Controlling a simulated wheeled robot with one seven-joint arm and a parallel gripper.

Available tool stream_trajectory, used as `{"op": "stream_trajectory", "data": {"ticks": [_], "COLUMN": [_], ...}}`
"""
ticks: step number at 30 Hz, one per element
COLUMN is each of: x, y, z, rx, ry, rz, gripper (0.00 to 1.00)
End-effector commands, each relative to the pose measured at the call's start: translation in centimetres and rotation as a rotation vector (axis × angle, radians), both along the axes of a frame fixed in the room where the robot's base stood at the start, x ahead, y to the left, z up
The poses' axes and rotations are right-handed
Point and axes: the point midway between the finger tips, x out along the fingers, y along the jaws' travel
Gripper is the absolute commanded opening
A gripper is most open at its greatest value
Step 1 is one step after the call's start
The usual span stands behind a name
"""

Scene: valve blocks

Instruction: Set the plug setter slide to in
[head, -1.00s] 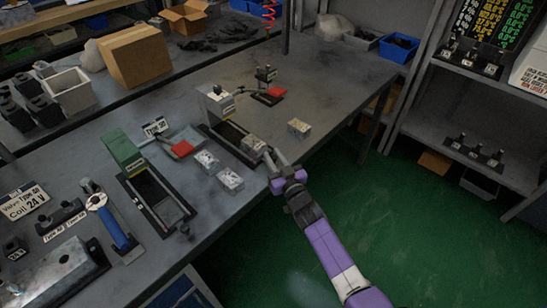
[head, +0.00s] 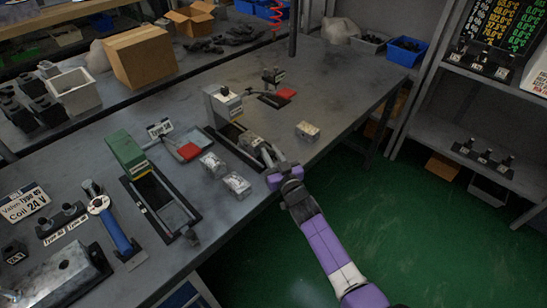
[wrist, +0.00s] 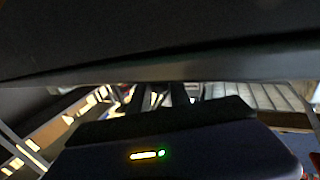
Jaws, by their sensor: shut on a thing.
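The plug setter appears to be the grey fixture (head: 222,104) on the bench, an upright grey head at the far end of a dark track. Its slide (head: 249,141) is a small block on that track, near the front end and apart from the head, with a dark gap between. My gripper (head: 266,152) reaches in from the front right and is shut on the near end of the slide, seemingly its handle. The fingertips are small here and partly hide it. In the wrist view, dark bodies cover most of the picture and the grasp is unclear.
A green-headed fixture (head: 126,149) stands to the left, with a red pad (head: 188,151) between. Two pale valve blocks (head: 213,165) (head: 237,184) lie close by on the left. Another block (head: 307,131) lies on the right. A shelf rack (head: 440,120) stands across the green floor.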

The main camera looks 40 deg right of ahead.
Motion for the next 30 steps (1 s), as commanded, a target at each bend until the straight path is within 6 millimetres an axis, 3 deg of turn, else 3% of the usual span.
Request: {"op": "stream_trajectory", "data": {"ticks": [3,4,7,19,30], "x": [0.0,0.0,0.0,-0.6,-5.8], "y": [0.0,0.0,0.0,0.2,2.3], "z": [-0.1,-0.1,0.0,0.0,0.0], "rx": [0.002,0.002,0.002,0.002,0.003], "ry": [0.002,0.002,0.002,0.002,0.002], "rz": [0.0,0.0,0.0,-0.001,0.0], "gripper": [0.0,0.25,0.43,0.43,0.43]}}
